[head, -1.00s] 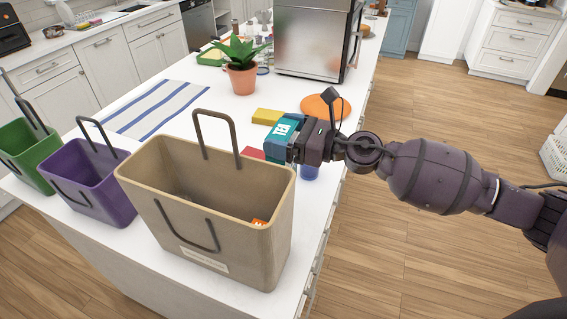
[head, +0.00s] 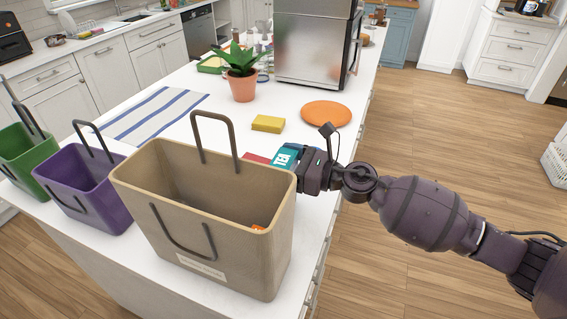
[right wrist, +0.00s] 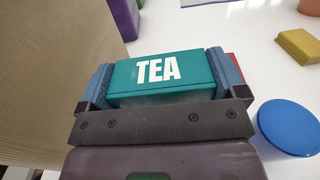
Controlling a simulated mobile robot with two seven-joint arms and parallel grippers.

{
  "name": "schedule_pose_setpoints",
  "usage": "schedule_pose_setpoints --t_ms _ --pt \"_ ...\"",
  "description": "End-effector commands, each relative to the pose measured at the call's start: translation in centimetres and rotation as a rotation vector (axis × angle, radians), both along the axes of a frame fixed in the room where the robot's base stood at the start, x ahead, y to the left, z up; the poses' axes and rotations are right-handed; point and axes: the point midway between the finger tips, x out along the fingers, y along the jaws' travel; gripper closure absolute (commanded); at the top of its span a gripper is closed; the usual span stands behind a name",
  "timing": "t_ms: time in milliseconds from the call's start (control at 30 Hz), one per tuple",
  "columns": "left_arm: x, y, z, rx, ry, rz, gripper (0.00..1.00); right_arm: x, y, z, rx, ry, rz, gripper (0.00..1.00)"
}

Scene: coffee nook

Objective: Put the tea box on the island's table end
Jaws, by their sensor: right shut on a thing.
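The teal tea box (head: 285,157), with white "TEA" lettering, is held in my right gripper (head: 297,163), just behind the right rim of the beige basket in the head view. In the right wrist view the tea box (right wrist: 160,76) sits between the two blue finger pads of the right gripper (right wrist: 165,82), which is shut on it. I cannot tell whether the box touches the countertop. The island's white top (head: 190,108) runs under the baskets and back to the steel appliance. My left gripper is not in view.
The beige basket (head: 205,210) stands close left of the box; an orange item lies in it. A red item (head: 256,158), a yellow block (head: 268,124), an orange plate (head: 326,113) and a round blue thing (right wrist: 288,127) are near. Purple (head: 88,185) and green (head: 25,155) baskets stand left.

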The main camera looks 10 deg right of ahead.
Motion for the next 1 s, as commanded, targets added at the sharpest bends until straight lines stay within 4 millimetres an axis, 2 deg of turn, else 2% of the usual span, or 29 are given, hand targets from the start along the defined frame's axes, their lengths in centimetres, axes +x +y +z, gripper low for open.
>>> schedule_pose_setpoints --t_ms 67,100,167,533,1000 --pt "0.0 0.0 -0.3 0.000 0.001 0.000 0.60 0.0 0.0 -0.3 0.000 0.000 0.000 0.51" --pt "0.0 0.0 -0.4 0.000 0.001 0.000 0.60 0.0 0.0 -0.4 0.000 0.000 0.000 0.08" --pt "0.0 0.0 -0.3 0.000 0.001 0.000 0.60 0.0 0.0 -0.3 0.000 0.000 0.000 0.00" --pt "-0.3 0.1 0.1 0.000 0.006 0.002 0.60 0.0 -0.1 0.3 0.000 0.000 0.000 0.00" --pt "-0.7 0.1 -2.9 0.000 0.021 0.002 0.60 -4.8 -7.1 -0.3 -0.001 0.003 -0.002 0.00"
